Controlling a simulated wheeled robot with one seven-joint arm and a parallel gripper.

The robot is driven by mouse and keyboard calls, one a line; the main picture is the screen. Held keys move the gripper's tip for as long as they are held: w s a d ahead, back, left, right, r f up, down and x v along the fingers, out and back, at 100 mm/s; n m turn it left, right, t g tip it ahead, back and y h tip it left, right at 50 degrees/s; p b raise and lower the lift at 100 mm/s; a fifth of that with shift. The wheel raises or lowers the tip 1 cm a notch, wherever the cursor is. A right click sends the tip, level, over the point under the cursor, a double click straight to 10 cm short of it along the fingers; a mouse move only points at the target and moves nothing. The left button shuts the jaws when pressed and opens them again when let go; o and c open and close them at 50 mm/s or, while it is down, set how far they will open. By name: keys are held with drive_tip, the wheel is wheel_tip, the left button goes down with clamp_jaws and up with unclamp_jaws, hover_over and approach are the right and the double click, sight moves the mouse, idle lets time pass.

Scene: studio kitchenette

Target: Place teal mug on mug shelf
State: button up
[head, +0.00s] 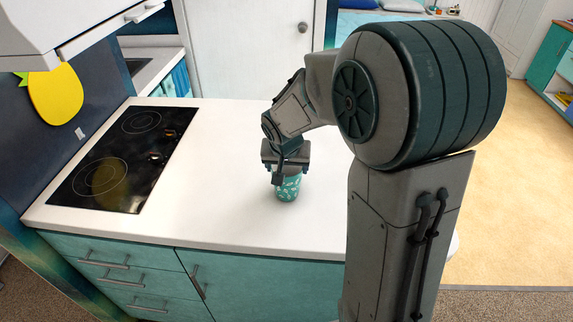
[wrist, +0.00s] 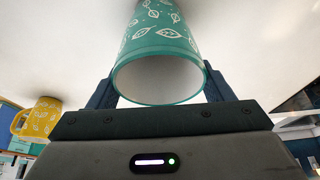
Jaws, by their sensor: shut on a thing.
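The teal mug (head: 288,189) with a white leaf pattern is under my gripper (head: 286,168), over the white counter to the right of the cooktop. In the wrist view, the teal mug (wrist: 163,50) sits between the two dark fingers, its open rim toward the camera. My gripper is shut on it. The head view does not clearly show whether its base touches the counter. I cannot make out the mug shelf for certain in either view.
A black cooktop (head: 125,158) lies on the left of the white counter (head: 225,185). The counter around the mug is clear. A yellow patterned mug (wrist: 38,117) shows at the left of the wrist view. A range hood (head: 70,25) hangs at upper left.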

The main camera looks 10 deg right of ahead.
drive_tip(key=shift+f, duration=0.15)
drive_tip(key=o, duration=1.5)
